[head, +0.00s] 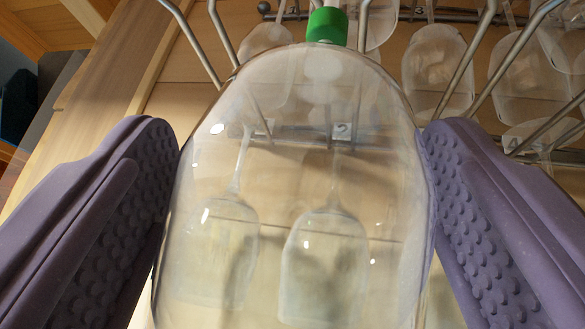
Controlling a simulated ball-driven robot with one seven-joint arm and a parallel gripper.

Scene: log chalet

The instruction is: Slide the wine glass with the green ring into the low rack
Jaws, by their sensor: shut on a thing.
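The wine glass with the green ring (327,25) fills the middle of the head view. Its clear bowl (290,190) is toward me, and the ring sits on the stem at the top of the bowl. My gripper (300,175) is shut on the bowl, with a purple studded pad against each side. Metal rack wires (195,40) run to the left and right of the ring; the stem appears between them. I cannot tell how far the stem is inside the rack. The stem's far end and the foot are hidden.
Other wine glasses hang by their stems at the upper right (438,70), with one (265,42) just left of the ring. Two more (225,245) show through the held bowl. Number tags mark the rows. A wooden beam (110,90) runs along the left.

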